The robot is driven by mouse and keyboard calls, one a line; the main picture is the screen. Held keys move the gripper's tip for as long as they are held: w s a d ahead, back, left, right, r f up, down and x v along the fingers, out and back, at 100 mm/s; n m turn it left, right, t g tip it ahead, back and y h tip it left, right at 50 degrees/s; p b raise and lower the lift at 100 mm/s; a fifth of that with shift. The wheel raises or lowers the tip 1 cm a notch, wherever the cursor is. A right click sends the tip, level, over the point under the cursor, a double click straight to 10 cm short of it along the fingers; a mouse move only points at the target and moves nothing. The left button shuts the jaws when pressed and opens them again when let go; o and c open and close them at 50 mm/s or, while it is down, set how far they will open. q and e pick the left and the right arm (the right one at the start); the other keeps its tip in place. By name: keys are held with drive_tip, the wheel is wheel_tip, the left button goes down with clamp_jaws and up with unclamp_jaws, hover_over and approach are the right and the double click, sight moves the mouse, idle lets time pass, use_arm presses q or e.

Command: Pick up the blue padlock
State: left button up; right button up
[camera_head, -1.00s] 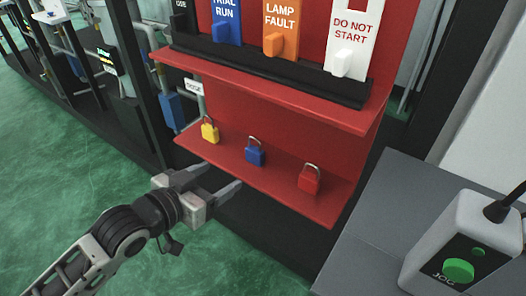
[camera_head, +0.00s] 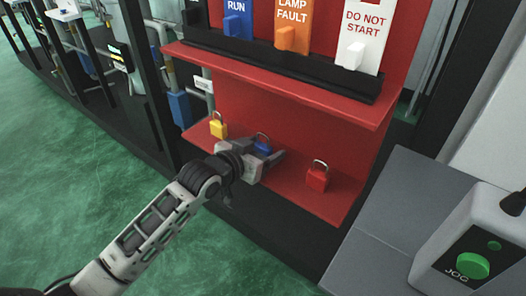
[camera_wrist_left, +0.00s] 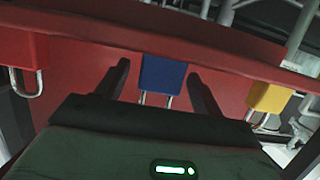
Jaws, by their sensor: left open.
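The blue padlock (camera_head: 262,143) stands on the lower red shelf between the yellow padlock (camera_head: 218,128) and the red padlock (camera_head: 318,178). My left gripper (camera_head: 272,155) is at the blue padlock and hides part of it in the head view. In the left wrist view the blue padlock (camera_wrist_left: 163,75) appears inverted, with its shackle lower in the picture. It lies between the two spread fingers of the left gripper (camera_wrist_left: 159,70), with a gap on each side. The left gripper is open and holds nothing. My right gripper is not in view.
The upper red shelf (camera_head: 290,85) overhangs the padlocks and carries a black rack of coloured tags, including an orange tag (camera_head: 293,28). A grey surface with a JOG button box (camera_head: 470,250) is at the right. Green floor (camera_head: 60,190) is open at the left.

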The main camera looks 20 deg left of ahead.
use_arm(q)
drive_tip(key=shift+w+d, duration=0.1)
drive_tip(key=shift+w, duration=0.1)
drive_tip(key=shift+f, duration=0.1)
drive_tip(key=c, duration=1.1)
